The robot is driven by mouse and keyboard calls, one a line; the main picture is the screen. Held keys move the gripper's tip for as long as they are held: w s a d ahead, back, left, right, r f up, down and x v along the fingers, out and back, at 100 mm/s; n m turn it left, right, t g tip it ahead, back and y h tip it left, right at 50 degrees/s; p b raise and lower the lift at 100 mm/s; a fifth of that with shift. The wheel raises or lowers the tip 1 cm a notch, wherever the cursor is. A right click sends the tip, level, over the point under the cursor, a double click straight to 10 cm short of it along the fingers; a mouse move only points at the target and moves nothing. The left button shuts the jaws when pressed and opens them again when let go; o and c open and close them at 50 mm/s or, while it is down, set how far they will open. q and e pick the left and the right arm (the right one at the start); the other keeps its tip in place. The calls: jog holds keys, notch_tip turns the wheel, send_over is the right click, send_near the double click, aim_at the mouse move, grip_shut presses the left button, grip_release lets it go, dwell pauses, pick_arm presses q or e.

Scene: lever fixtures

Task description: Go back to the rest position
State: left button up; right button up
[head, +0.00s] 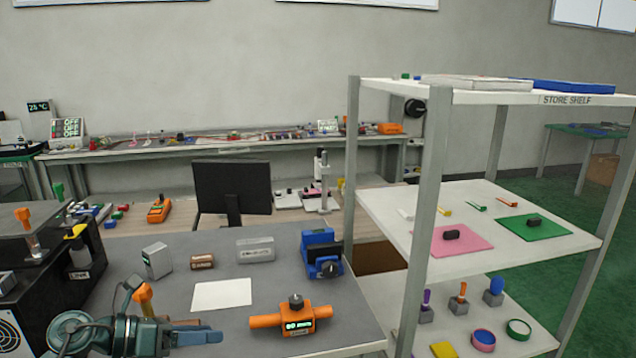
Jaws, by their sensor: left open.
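My left gripper (206,330) is at the lower left of the head view, low over the front of the grey table (240,290). Its fingers point right and stand apart, with nothing seen between them. An orange-topped lever (143,292) stands just behind the gripper's body; its lower part is hidden, and I cannot tell whether they touch. An orange device with a small display (298,327) lies to the right of the fingertips, apart from them. My right gripper is not in view.
A white sheet (222,295), small blocks and a blue device (318,253) are on the table. A black fixture with an orange-handled lever (23,215) stands at left. The store shelf (430,220) rises at right, its posts close to the table.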

pick_arm(q)
jog(key=s+d+n+t+h, duration=0.3)
jog(key=d+n+t, duration=0.25)
jog(key=n, duration=0.25)
jog(key=s+d+f+n+g+y, duration=0.1)
jog(key=s+f+n+y, duration=0.4)
jog(key=n, duration=0.9)
jog(key=s+d+f+n+g+y, duration=0.1)
jog(key=s+d+f+n+y, duration=0.3)
jog(key=s+f+n, duration=0.7)
notch_tip(320, 180, down, 4)
jog(key=n+y, duration=0.2)
jog(key=n, duration=0.2)
jog(key=shift+s+n, duration=0.2)
jog(key=shift+n, duration=0.1)
